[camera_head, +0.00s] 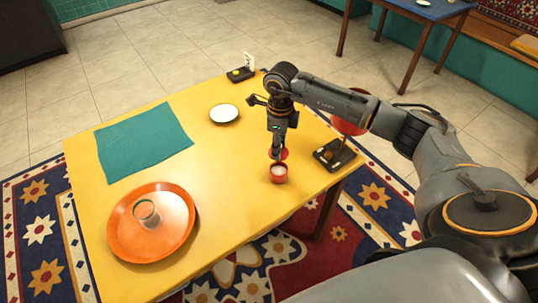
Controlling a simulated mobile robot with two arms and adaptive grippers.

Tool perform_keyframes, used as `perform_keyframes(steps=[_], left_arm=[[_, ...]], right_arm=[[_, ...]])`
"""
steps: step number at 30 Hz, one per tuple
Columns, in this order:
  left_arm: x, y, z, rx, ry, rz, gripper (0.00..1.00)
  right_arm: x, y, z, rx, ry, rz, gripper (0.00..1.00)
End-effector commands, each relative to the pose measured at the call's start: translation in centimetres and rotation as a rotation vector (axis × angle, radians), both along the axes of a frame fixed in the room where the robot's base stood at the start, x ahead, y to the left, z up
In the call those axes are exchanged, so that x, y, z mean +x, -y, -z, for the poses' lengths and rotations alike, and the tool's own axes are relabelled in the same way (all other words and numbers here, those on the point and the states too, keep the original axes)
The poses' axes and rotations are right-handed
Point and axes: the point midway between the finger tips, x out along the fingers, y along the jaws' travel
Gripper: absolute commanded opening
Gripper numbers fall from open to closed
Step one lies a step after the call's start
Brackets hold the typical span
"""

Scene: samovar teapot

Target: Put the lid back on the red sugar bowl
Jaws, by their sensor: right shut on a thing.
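The red sugar bowl (279,177) stands upright and open on the yellow table, near its right edge, with white contents showing. My right gripper (278,154) points down just behind and above the bowl. It is shut on the small red lid (285,154), which shows partly behind the fingers. The lid appears just beyond the bowl's far rim in the picture; I cannot tell whether they touch. My left gripper is not in view.
A black base (337,155) stands right of the bowl, with a red round thing (349,126) above it, partly behind my arm. The yellow table (235,185) also bears an orange tray (125,239) with a glass, a teal cloth (143,143) and a white saucer (224,113).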

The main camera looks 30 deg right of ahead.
Motion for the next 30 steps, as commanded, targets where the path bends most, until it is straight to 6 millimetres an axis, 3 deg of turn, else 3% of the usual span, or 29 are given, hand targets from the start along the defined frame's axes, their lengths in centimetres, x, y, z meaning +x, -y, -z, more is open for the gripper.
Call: perform_keyframes(steps=[12,24,30], left_arm=[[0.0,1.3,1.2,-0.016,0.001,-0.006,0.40],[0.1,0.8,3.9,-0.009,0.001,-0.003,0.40],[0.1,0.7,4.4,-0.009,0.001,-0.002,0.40]], right_arm=[[0.1,0.4,2.0,-0.001,-0.001,-0.018,0.17],[0.1,0.4,5.9,-0.001,-0.001,-0.017,0.17],[0.2,0.4,6.5,-0.001,0.000,-0.017,0.17]])
